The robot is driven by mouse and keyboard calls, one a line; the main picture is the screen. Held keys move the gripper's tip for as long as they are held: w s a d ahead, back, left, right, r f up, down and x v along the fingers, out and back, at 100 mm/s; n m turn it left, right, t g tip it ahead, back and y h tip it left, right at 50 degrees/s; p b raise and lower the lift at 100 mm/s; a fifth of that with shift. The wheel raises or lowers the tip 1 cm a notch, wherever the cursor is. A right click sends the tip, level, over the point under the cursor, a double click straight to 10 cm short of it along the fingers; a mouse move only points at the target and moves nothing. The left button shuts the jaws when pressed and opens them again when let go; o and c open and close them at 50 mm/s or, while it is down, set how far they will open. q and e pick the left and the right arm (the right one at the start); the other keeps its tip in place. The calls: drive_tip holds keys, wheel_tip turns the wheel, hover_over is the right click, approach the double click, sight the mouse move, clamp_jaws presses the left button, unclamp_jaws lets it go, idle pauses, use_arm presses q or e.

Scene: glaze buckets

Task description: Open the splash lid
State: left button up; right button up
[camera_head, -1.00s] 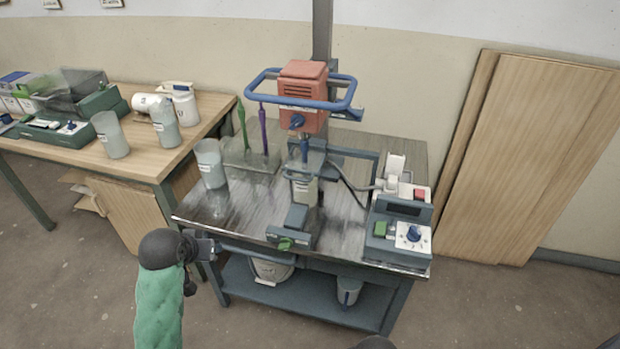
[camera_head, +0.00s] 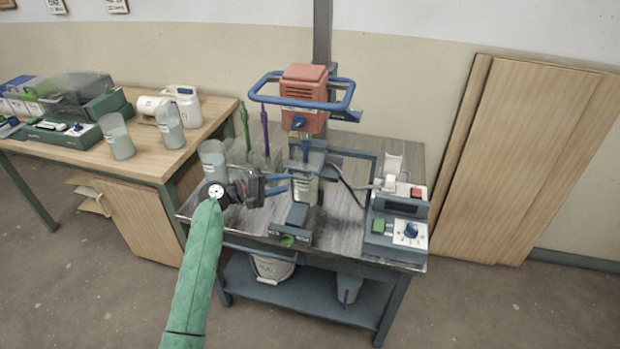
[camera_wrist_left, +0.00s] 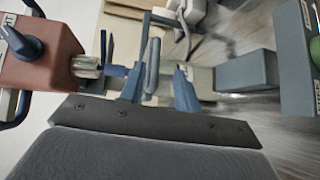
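The mixing stand has a red motor head (camera_head: 305,84) with a blue hoop handle (camera_head: 262,90). Below it, a grey-blue splash lid (camera_head: 312,158) sits around the shaft, over a pale labelled cup (camera_head: 306,190). My left gripper (camera_head: 286,184) is just left of the cup and lid, its two blue fingers apart and pointing right. In the left wrist view, the open fingers (camera_wrist_left: 160,78) stand either side of a slim grey-blue bar (camera_wrist_left: 152,66), seemingly the lid's handle; contact cannot be told. The red head (camera_wrist_left: 40,55) is at left there. My right gripper is out of view.
A clamp block with a green knob (camera_head: 290,238) stands in front of the cup. A control box (camera_head: 398,235) is at right. A translucent cup (camera_head: 212,157) and green and purple stirrers (camera_head: 264,128) stand behind my left gripper. Buckets sit on the lower shelf.

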sight(294, 178)
use_arm(q)
drive_tip(key=shift+w+a+r+n, duration=0.1)
drive_tip(key=shift+w+r+n, duration=0.15)
drive_tip(key=shift+n, duration=0.45)
drive_tip(key=shift+t, duration=0.3)
drive_tip(key=p+x, duration=0.2)
drive_tip(key=x, duration=0.4)
drive_tip(key=shift+w+d, duration=0.1)
drive_tip(key=shift+d, duration=0.2)
drive_tip(key=shift+w+d+f, duration=0.2)
drive_tip(key=shift+w+d, duration=0.05)
drive_tip(key=shift+d, duration=0.25)
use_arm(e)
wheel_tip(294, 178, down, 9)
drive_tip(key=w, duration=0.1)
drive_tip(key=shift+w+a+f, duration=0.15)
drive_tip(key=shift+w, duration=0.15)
use_arm(q)
clamp_jaws()
